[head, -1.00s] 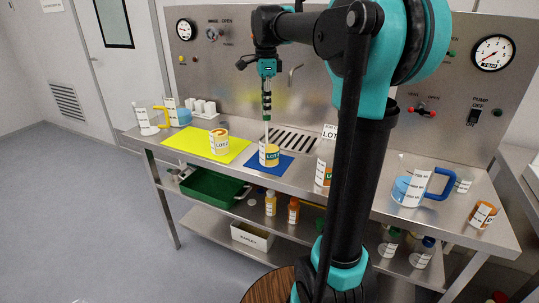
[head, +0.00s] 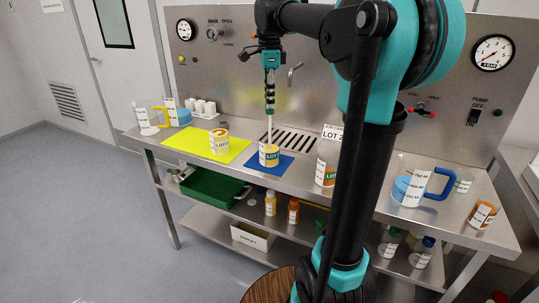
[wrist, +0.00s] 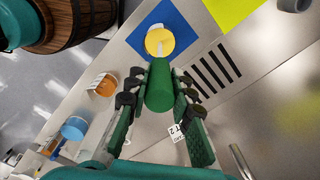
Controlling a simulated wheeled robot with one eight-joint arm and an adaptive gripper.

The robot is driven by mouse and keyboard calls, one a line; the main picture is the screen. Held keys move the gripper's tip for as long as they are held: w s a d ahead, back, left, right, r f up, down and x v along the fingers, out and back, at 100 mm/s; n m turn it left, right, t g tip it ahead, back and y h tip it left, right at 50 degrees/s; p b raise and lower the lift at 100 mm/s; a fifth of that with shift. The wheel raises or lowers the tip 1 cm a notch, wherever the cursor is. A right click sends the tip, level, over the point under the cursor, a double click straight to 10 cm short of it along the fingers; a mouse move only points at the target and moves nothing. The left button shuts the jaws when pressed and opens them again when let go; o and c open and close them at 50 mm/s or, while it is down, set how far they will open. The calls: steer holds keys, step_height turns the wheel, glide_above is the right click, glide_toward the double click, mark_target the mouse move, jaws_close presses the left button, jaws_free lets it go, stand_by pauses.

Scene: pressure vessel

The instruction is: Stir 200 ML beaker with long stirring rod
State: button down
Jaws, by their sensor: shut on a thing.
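My gripper (head: 269,72) is shut on the green handle of the stirring rod (head: 269,128). The rod hangs close to upright, and its pale lower end goes down into the beaker on the blue mat (head: 286,163). That beaker (head: 269,158) holds something yellow and has a LOT label; its size mark is not readable. In the wrist view the green handle (wrist: 160,90) sits between the fingers, pointing at the beaker (wrist: 160,41) on the blue mat. The rod's tip is hidden inside the beaker.
A second beaker (head: 219,142) stands on the yellow mat (head: 180,140) to the left. A labelled vessel (head: 326,166) stands to the right of the blue mat. A large jug with a blue handle (head: 413,185) is further right. The steel back panel (head: 315,95) rises behind.

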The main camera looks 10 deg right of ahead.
steer(key=shift+r, duration=5.4)
